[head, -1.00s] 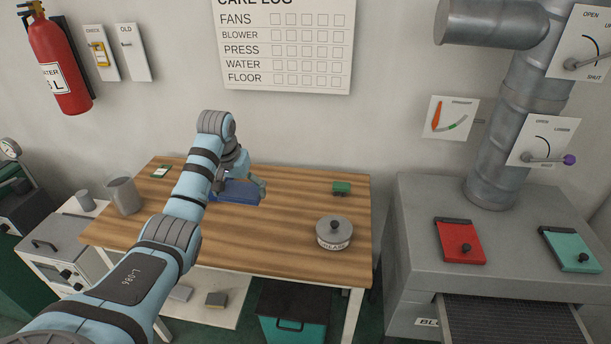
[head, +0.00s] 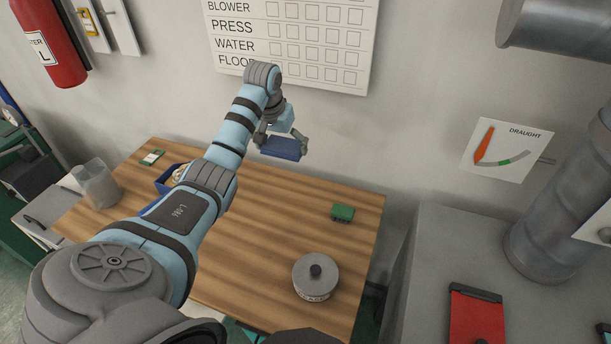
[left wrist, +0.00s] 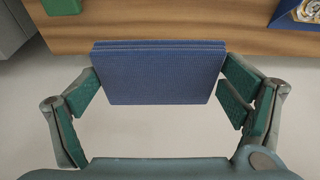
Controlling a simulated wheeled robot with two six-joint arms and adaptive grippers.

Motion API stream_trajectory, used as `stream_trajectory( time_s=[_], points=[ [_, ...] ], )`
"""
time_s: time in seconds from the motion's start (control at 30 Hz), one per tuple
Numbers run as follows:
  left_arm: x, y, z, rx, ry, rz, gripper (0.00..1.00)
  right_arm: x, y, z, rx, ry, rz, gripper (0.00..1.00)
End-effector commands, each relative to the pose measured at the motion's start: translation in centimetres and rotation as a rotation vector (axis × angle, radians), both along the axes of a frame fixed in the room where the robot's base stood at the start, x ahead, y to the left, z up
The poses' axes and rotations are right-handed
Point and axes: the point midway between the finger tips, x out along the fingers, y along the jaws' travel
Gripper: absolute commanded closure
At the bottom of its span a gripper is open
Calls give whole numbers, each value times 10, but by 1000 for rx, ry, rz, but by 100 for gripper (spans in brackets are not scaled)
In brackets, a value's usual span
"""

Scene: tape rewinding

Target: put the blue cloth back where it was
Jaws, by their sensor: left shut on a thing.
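The blue cloth (head: 281,149) is a folded, flat, rectangular pad. My left gripper (head: 283,143) is shut on it, a finger at each short end, and holds it above the back part of the wooden table. In the left wrist view the cloth (left wrist: 158,72) sits level between the green finger pads of the gripper (left wrist: 160,82). My right gripper is in neither current view.
On the table (head: 270,225) are a blue tray (head: 163,186) with contents, partly behind my left arm, a green block (head: 342,212), a lidded grey tin (head: 316,277) and a grey cup (head: 96,183). A grey cabinet (head: 440,250) stands right. The table's middle is clear.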

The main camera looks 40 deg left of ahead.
Motion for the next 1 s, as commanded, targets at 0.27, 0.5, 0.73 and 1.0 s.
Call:
stream_trajectory(
  time_s=[0.27,0.5,0.73,1.0],
  points=[
    [-9,-15,-23,14,4,-4,39,9,1,0,1,-15,0,24],
    [-11,-21,-90,18,0,-7,39,8,1,-5,1,-14,0,24],
    [-8,-21,-144,20,-4,-8,39,5,-1,-14,-2,-9,0,24],
    [-6,-21,-186,20,-6,-11,39,8,-2,-27,-3,-14,1,24]
  ],
)
